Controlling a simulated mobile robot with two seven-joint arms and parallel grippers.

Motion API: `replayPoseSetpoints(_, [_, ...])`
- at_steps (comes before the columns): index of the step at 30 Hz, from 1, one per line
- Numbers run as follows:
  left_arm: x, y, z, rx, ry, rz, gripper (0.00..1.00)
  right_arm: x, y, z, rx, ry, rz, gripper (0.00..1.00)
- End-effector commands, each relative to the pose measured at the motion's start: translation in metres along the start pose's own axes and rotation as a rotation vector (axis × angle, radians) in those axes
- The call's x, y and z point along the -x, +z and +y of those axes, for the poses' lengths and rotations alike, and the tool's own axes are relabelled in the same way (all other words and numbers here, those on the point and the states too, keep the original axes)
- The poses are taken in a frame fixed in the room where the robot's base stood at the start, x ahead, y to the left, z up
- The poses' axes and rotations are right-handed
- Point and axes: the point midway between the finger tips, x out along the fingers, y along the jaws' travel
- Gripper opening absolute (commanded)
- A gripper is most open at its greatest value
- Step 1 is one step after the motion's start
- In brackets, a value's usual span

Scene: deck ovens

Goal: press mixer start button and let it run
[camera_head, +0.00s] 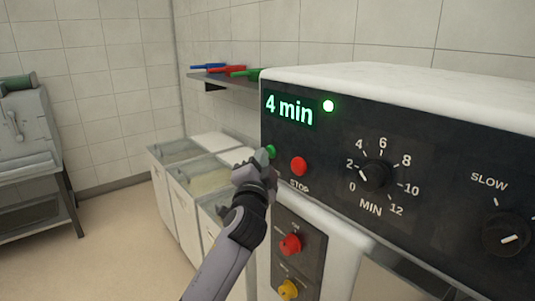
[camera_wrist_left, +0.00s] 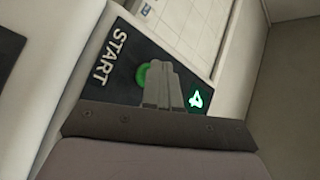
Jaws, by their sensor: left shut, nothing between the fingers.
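The mixer (camera_head: 420,90) fills the right of the head view, with a dark control panel. The green start button (camera_head: 271,151) is partly hidden behind my left gripper (camera_head: 265,158). In the left wrist view, the shut, empty fingers (camera_wrist_left: 162,85) overlap the green button (camera_wrist_left: 142,76) by the word START. Whether they touch or press it I cannot tell. The red stop button (camera_head: 298,166) is just right of the gripper. My right gripper is not in view.
A minute dial (camera_head: 374,175) and a speed knob (camera_head: 507,234) are to the right. A lower panel has a red knob (camera_head: 290,245) and a yellow knob (camera_head: 288,290). White bins (camera_head: 160,187) stand behind my arm. A shelf (camera_head: 232,80) holds coloured tools.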

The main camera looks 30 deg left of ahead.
Motion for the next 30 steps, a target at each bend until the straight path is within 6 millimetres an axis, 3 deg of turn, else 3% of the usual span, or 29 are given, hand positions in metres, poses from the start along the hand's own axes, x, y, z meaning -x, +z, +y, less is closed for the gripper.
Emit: replayPoseSetpoints(30, [0.014,0.009,-0.010,0.000,0.000,0.000,0.00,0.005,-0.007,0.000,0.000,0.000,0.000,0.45])
